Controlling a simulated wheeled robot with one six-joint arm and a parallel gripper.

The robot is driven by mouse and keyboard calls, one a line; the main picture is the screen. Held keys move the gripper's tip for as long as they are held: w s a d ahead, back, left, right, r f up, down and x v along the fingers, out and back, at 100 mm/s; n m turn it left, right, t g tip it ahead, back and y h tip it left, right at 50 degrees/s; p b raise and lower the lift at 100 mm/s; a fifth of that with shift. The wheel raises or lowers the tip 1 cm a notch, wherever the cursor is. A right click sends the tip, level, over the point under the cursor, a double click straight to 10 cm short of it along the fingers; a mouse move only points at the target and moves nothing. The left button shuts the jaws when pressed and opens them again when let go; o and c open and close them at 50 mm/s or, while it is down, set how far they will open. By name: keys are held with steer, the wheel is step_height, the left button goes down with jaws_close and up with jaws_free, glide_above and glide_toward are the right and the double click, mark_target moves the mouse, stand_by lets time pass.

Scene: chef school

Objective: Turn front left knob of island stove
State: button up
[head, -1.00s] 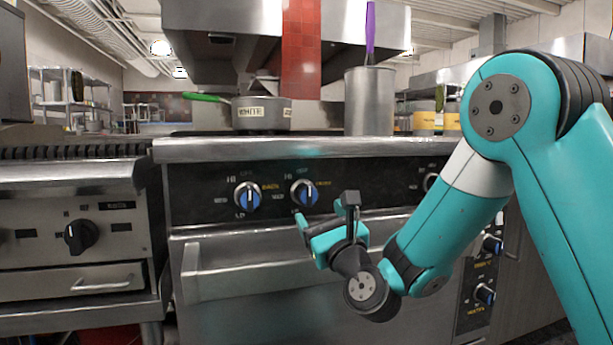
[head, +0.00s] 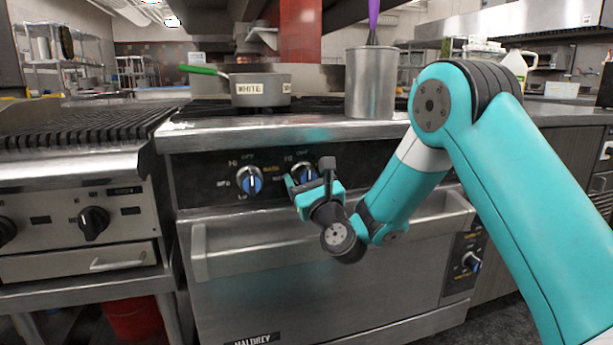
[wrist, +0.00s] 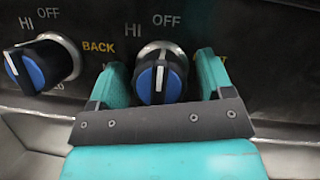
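The stove's control panel (head: 200,178) carries round knobs with blue faces. In the wrist view, one knob (wrist: 158,82) lies between my gripper's fingers, its white line near upright below "OFF"; the label on its right is mostly hidden by a finger. In the head view this knob (head: 306,173) is partly covered by my gripper (head: 310,190). My gripper is open, one finger on each side of the knob; the wrist view (wrist: 160,75) shows small gaps. A knob labelled "BACK" (wrist: 40,66) is to the left, its white line tilted; it also shows in the head view (head: 250,181).
The oven door handle (head: 270,243) runs below the panel. On the stove top stand a pot with a green handle (head: 262,91) and a steel cylinder (head: 370,85). A charbroiler (head: 80,160) is at left.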

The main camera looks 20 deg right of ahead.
steer(key=c, duration=0.8)
steer(key=shift+c, duration=0.2)
